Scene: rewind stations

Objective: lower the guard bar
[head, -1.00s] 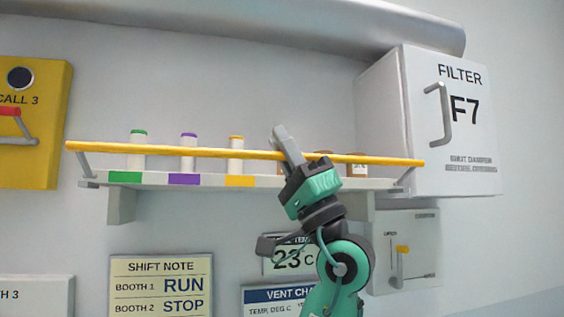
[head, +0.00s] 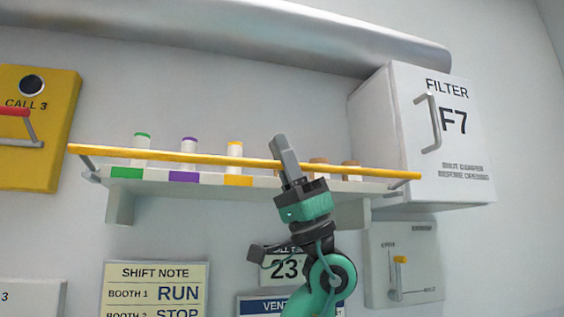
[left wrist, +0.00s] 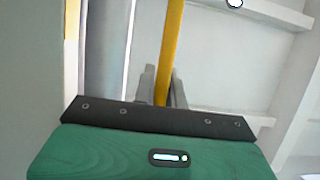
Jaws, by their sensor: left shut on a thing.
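The yellow guard bar (head: 190,157) runs across the front of the wall shelf, on a grey arm at each end, a little above the shelf's front edge. It tilts slightly down to the right in the head view. My left gripper (head: 282,155) is shut on the bar right of its middle. In the left wrist view the bar (left wrist: 173,45) passes between the two fingers (left wrist: 162,85). My right gripper is not in view.
A filter box (head: 460,170) stands right; a yellow call panel (head: 50,90) is left. A lever box (head: 415,265) is below.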

